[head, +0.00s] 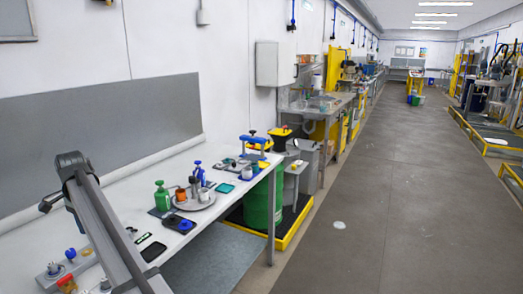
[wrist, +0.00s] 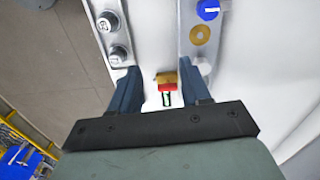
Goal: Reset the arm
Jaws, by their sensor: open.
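My gripper (wrist: 160,68) is open in the wrist view, its two dark blue fingers apart with nothing held. Between and beyond the fingers, a small yellow and red piece (wrist: 166,82) lies on the white bench top. In the head view my grey arm rises over the near left of the bench; I cannot make out the fingers there.
A green drum (head: 262,205) stands beside the bench.

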